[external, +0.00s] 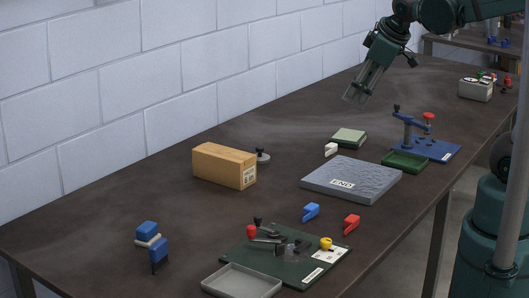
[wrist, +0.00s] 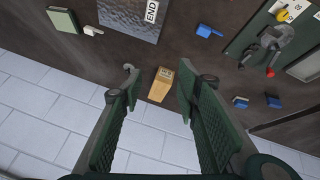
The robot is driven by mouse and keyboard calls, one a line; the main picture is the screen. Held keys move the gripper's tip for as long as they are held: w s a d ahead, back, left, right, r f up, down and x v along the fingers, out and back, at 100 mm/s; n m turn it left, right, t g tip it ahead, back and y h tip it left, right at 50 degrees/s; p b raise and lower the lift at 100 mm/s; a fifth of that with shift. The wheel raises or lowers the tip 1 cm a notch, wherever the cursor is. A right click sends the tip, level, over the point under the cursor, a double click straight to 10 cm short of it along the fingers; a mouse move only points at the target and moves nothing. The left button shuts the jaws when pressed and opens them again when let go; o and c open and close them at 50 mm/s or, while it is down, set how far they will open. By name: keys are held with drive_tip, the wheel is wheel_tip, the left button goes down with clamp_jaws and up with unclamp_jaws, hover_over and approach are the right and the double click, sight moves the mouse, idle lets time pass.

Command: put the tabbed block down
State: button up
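My gripper (external: 357,97) is raised above the far part of the table. In the wrist view its two fingers (wrist: 158,80) are wide apart, with nothing held between them. Small blocks with a narrow tab lie on the table: a white one (external: 331,149), a blue one (external: 311,211) and a red one (external: 352,223). I cannot tell which is the tabbed block of the task. The white one (wrist: 92,30) and the blue one (wrist: 208,31) also show in the wrist view. My gripper touches none of them.
A grey slab marked END (external: 350,180) lies mid-table, beside a cardboard box (external: 224,166). A green fixture plate (external: 310,272) with a clamp and a grey tray (external: 241,282) are in front. A blue fixture (external: 432,148) and green tray (external: 404,162) stand right. The left table area is mostly clear.

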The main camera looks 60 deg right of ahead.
drive_tip(key=s+a+f+m+t+y, duration=0.1)
drive_tip(key=s+a+m, duration=0.2)
drive_tip(key=s, duration=0.3)
drive_tip(key=shift+s+a+f+m, duration=0.3)
drive_tip(key=shift+s+a, duration=0.1)
drive_tip(key=shift+a, duration=0.25)
